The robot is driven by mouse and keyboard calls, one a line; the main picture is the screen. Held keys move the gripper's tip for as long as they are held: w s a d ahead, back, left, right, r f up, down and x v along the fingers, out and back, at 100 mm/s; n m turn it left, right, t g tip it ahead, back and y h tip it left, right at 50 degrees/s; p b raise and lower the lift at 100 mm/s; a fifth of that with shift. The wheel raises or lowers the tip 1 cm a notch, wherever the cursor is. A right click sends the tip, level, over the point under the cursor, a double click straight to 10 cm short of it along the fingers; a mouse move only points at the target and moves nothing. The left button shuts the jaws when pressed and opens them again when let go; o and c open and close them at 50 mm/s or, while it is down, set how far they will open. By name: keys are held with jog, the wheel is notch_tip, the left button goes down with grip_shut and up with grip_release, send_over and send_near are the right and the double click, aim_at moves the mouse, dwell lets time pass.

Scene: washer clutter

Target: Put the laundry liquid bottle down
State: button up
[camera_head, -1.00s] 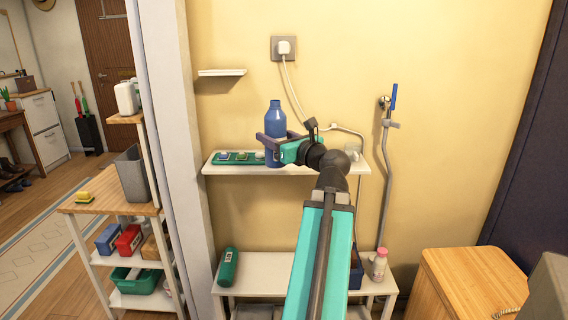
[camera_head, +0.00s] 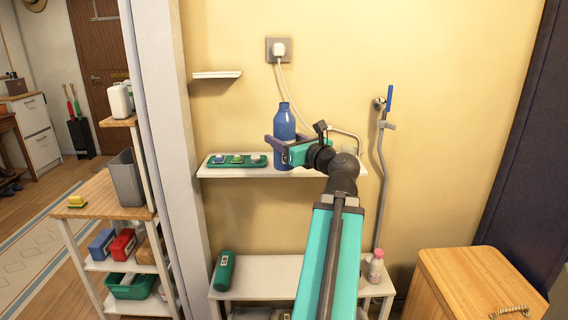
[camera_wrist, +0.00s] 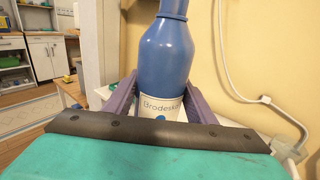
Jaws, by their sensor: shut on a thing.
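The laundry liquid bottle is the blue bottle (camera_head: 284,124) with a white label, upright at the white wall shelf (camera_head: 260,172). In the wrist view the bottle (camera_wrist: 165,55) stands between the two purple fingers of my gripper (camera_wrist: 160,100), with part of its label showing. My gripper (camera_head: 283,143) is shut on the bottle around its body. The bottle's base is low, close to the shelf top; I cannot tell whether it touches.
A green tray (camera_head: 213,162) with several small items lies on the shelf just left of the bottle. A small white shelf (camera_head: 217,74) is above it. A grey hose (camera_head: 380,190) hangs at right.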

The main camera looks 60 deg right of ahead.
aim_at(282, 134)
jog(key=shift+s, duration=0.1)
dwell(0.3)
jog(key=shift+w+d, duration=0.15)
jog(key=shift+w, duration=0.15)
jog(key=d+p, duration=0.1)
jog(key=w+d+p, duration=0.1)
jog(key=p, duration=0.1)
jog(key=shift+w+r, duration=0.1)
jog(key=shift+w, duration=0.15)
jog(key=w+d+p, duration=0.1)
jog(key=p, duration=0.7)
jog(key=shift+d, duration=0.2)
jog(key=p, duration=0.6)
jog(key=shift+w+d+f, duration=0.15)
jog(key=shift+d+f, duration=0.05)
jog(key=shift+d, duration=0.05)
jog(key=w+d+f+p, duration=0.1)
jog(key=w+d+p, duration=0.1)
jog(key=w+d, duration=0.4)
jog(key=d, duration=0.2)
jog(key=shift+w+d+f, duration=0.15)
jog(key=shift+d, duration=0.2)
